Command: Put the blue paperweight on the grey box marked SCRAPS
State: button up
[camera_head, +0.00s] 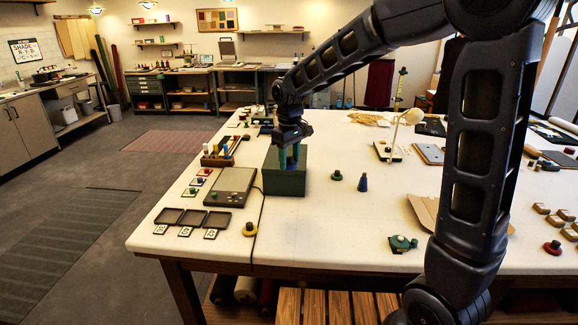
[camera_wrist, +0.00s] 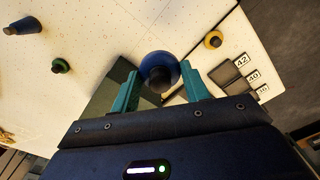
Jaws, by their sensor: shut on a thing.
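The blue paperweight (camera_wrist: 151,60), round with a dark knob, is between the teal fingers of my gripper (camera_wrist: 158,88) in the wrist view. My gripper is shut on it. In the head view my gripper (camera_head: 289,158) points down over a grey-green box (camera_head: 285,184) on the table. The box also shows below the paperweight in the wrist view (camera_wrist: 112,88). No SCRAPS marking is readable on its visible faces. In the head view the paperweight is not clearly visible at the fingers. I cannot tell whether it touches the box.
A green paperweight (camera_head: 337,176) and a blue cone (camera_head: 363,183) stand right of the box. A grey flat device (camera_head: 231,186) lies to its left. Dark trays (camera_head: 192,219) with number cards and a yellow paperweight (camera_head: 250,229) are at the front left. Table between is clear.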

jog(key=w+a+r+m, duration=0.15)
jog(key=w+r, duration=0.45)
jog(key=w, duration=0.6)
jog(key=w+a+r, duration=0.2)
jog(key=w+r, duration=0.4)
jog(key=w, duration=0.7)
jog(key=f, duration=2)
jog(key=shift+s, duration=0.2)
jog(key=shift+f, duration=0.1)
jog(key=o, duration=1.2)
jog(key=shift+f, duration=0.1)
jog(key=shift+c, duration=0.2)
notch_tip(320, 180, up, 12)
jog(key=shift+r, duration=0.25)
